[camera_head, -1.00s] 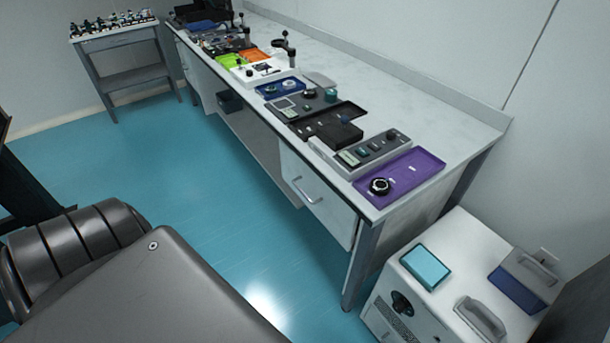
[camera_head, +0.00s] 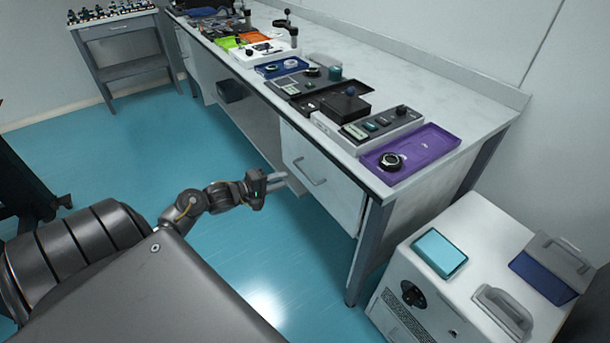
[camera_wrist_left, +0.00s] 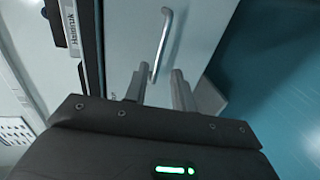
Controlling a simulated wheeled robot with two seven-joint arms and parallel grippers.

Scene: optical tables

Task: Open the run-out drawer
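A white drawer front (camera_head: 325,190) with a metal bar handle (camera_head: 311,173) sits under the near end of the bench; it looks shut. I cannot read a name on it. My left gripper (camera_head: 283,180) is just left of this handle, in front of the drawer. In the left wrist view the handle (camera_wrist_left: 162,45) runs up and away from the fingertips. The two fingers of the left gripper (camera_wrist_left: 157,80) are apart, with the handle's lower end near the gap between them. Nothing is gripped. My right gripper is not in view.
The long white bench (camera_head: 430,90) carries several instruments and a purple tray (camera_head: 425,150). A bench leg (camera_head: 368,255) and a white cabinet (camera_head: 470,245) stand to the right of the drawer.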

